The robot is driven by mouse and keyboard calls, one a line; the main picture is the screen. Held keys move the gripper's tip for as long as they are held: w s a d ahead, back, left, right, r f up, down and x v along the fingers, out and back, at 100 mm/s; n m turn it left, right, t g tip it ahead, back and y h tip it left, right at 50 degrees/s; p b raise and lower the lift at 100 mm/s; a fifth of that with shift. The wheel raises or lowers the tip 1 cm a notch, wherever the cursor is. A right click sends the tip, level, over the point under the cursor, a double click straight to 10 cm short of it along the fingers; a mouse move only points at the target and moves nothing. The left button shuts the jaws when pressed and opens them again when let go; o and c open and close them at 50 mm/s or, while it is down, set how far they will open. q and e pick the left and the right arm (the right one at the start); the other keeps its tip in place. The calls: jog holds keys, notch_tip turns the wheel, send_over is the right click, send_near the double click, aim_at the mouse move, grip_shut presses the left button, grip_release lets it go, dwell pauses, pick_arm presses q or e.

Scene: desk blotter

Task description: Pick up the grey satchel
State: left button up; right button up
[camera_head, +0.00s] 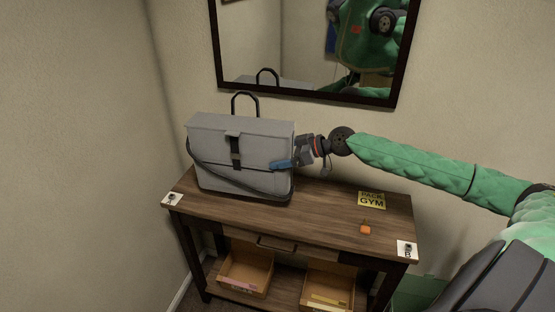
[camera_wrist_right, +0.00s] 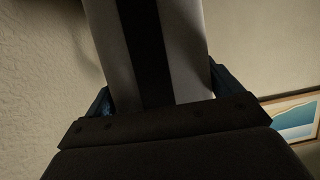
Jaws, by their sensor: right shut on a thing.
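The grey satchel (camera_head: 240,146) stands upright at the left of the wooden table, with a dark top handle, a dark strap and a dark buckle on its front. My right gripper (camera_head: 284,164) reaches it from the right, its blue-tipped fingers shut on the satchel's right end. In the right wrist view the satchel's grey side with a dark band (camera_wrist_right: 150,50) fills the space between the fingers. The far finger is mostly hidden behind the satchel in the head view. My left gripper is in neither view.
The wooden table (camera_head: 325,208) carries a yellow note (camera_head: 371,200), a small orange object (camera_head: 365,229) and white cards at its corners. Two open boxes (camera_head: 247,272) sit on the shelf below. A dark-framed mirror (camera_head: 310,93) hangs behind. The tabletop's middle is clear.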

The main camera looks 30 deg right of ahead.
aim_at(291, 153)
jog(key=shift+s+d+r+b, duration=0.25)
jog(key=shift+s+r, duration=0.1)
jog(key=shift+s, duration=0.2)
jog(key=shift+s+d+r+b, duration=0.1)
jog(key=shift+s+d+r, duration=0.1)
jog(key=shift+s+r, duration=0.25)
jog(key=shift+s+d+r+b, duration=0.1)
jog(key=shift+s+d+r, duration=0.2)
jog(key=shift+s, duration=0.3)
jog(key=shift+s+d+r+b, duration=0.15)
jog(key=shift+s+r, duration=0.25)
jog(key=shift+s, duration=0.2)
jog(key=shift+s+d+r+b, duration=0.1)
jog(key=shift+s+d+r, duration=0.2)
jog(key=shift+s, duration=0.3)
jog(key=shift+s+d+r, duration=0.2)
jog(key=shift+s+r, duration=0.2)
jog(key=shift+s, duration=0.15)
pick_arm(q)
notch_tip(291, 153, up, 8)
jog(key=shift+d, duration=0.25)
pick_arm(e)
jog(key=shift+s+d+r, duration=0.3)
jog(key=shift+s+r, duration=0.2)
jog(key=shift+s, duration=0.2)
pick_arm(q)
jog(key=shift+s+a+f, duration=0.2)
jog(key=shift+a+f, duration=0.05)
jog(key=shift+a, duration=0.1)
